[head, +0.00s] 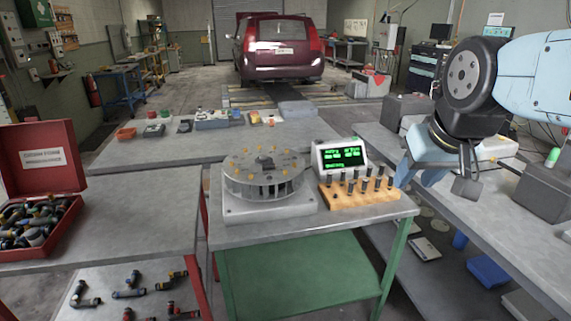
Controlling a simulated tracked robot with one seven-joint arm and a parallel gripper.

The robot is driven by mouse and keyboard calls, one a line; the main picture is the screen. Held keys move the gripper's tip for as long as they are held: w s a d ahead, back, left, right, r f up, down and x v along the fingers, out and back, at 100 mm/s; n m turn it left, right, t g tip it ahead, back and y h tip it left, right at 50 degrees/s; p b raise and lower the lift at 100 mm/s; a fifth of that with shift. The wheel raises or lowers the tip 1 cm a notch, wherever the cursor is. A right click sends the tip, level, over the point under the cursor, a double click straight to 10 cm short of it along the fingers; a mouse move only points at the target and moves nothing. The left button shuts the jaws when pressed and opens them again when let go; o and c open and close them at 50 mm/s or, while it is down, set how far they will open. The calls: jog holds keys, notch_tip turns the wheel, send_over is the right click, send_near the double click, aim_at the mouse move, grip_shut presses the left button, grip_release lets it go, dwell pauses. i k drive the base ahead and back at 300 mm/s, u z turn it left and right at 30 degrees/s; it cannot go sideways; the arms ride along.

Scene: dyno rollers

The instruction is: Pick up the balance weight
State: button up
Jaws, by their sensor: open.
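A wooden block (352,202) on the middle table holds several small dark upright pieces, which may be the balance weights. They are too small to tell apart. A round metal rotor (262,180) with yellow dots on top sits on a grey base to the left of the block. A small display (338,156) with green text stands just behind the block. My gripper (437,180) hangs to the right of the block, apart from it. Its two fingers are spread and nothing shows between them.
An open red case (48,150) full of fittings sits on the left table (135,215). The right bench (500,205) holds grey boxes. Loose fittings lie on a lower left shelf. The rear bench (160,150) holds small items. A dark red van (280,50) stands behind.

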aim_at(270, 166)
jog(key=z, duration=0.15)
jog(key=i, duration=1)
jog(key=u, duration=0.05)
